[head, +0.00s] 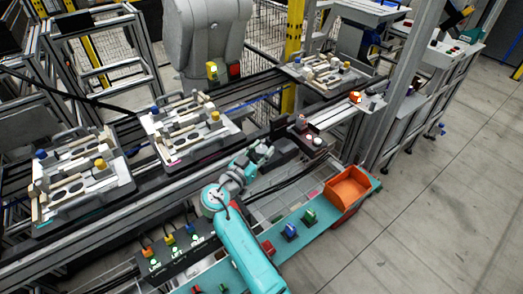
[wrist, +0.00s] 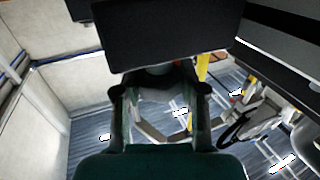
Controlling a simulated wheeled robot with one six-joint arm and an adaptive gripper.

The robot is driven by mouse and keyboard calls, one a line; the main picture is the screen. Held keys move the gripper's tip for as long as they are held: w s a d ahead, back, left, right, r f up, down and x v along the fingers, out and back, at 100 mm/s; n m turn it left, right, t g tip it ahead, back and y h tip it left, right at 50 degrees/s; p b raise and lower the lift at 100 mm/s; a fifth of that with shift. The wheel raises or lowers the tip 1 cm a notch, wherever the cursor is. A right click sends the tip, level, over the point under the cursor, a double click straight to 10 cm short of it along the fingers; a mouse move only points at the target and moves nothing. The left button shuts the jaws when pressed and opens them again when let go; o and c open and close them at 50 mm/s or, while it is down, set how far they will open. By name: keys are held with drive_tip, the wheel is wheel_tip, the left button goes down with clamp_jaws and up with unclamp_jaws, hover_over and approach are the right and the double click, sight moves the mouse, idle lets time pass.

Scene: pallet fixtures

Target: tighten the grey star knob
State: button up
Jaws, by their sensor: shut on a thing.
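My gripper (head: 264,152) is at the end of my teal arm, beside the dark block on the near side of the conveyor. In the wrist view, the two dark fingers of my gripper (wrist: 160,90) stand on either side of a dark grey part, the grey star knob (wrist: 162,79), and are shut on it. The knob sits just under a wide black plate (wrist: 160,38). Its lobes are hard to make out in shadow. In the head view the gripper hides it.
Pallet fixtures (head: 128,181) (head: 234,131) (head: 352,80) stand along the conveyor. A dark unit with red and white buttons (head: 310,138) is right of my gripper. An orange bin (head: 348,188) is on the teal bench. Levers (head: 170,240) are at the lower left. Open floor lies right.

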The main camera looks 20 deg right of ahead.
drive_tip(key=m+g+h, duration=0.1)
drive_tip(key=m+g, duration=0.1)
drive_tip(key=g, duration=0.1)
drive_tip(key=m+g+h, duration=0.2)
drive_tip(key=g, duration=0.1)
drive_tip(key=shift+m+g, duration=0.4)
drive_tip(key=shift+g+h, duration=0.3)
drive_tip(key=o, duration=1.2)
drive_tip(key=shift+c, duration=0.2)
drive_tip(key=v, duration=1.2)
